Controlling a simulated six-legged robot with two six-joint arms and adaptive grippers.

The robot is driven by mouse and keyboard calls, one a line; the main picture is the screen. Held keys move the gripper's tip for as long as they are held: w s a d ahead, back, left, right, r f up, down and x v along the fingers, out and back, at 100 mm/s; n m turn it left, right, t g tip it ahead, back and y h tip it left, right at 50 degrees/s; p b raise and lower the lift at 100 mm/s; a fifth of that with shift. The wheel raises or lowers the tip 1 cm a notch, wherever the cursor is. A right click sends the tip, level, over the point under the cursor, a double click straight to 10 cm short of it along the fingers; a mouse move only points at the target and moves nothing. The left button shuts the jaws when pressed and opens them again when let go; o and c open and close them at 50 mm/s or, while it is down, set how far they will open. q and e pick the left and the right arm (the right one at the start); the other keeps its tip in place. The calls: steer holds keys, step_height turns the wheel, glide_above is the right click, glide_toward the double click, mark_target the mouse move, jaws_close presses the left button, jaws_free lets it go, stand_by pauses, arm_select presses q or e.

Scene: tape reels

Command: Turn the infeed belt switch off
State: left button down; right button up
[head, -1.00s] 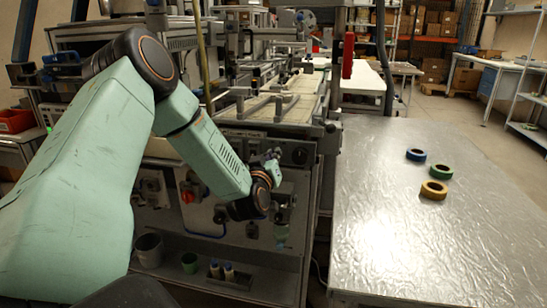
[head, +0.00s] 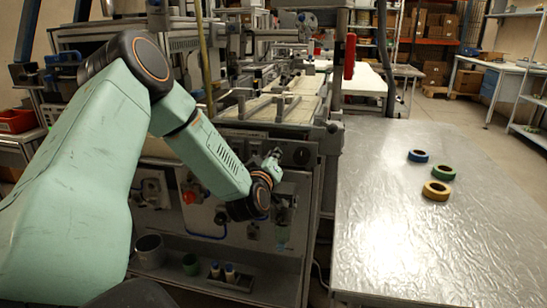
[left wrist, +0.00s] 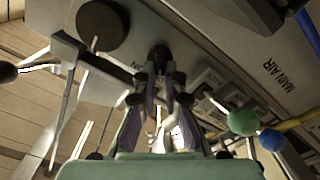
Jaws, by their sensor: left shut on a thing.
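My left gripper (head: 276,160) is at the front panel of the machine, left of a round black knob (head: 301,156). In the left wrist view its two fingers (left wrist: 160,82) are closed around a small dark switch piece (left wrist: 158,54) on the panel, which I take as the infeed belt switch. The fingers hide most of it, and its on or off position cannot be read. In the head view the gripper covers the switch. My right gripper is in neither view.
A red knob (head: 189,197) sits lower on the panel. A large black disc (left wrist: 103,25) and green (left wrist: 242,122) and blue balls (left wrist: 271,139) show around the gripper. A metal table (head: 400,240) at right carries blue, green and yellow tape reels (head: 436,191).

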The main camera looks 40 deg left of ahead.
arm_select(q)
steer(key=shift+w+a+r, duration=0.1)
steer(key=shift+a+r, duration=0.05)
steer(key=shift+r, duration=0.1)
steer(key=c, duration=1.5)
jaws_free()
steer(key=shift+o, duration=0.3)
steer(key=shift+f, duration=0.15)
steer(key=v, duration=1.2)
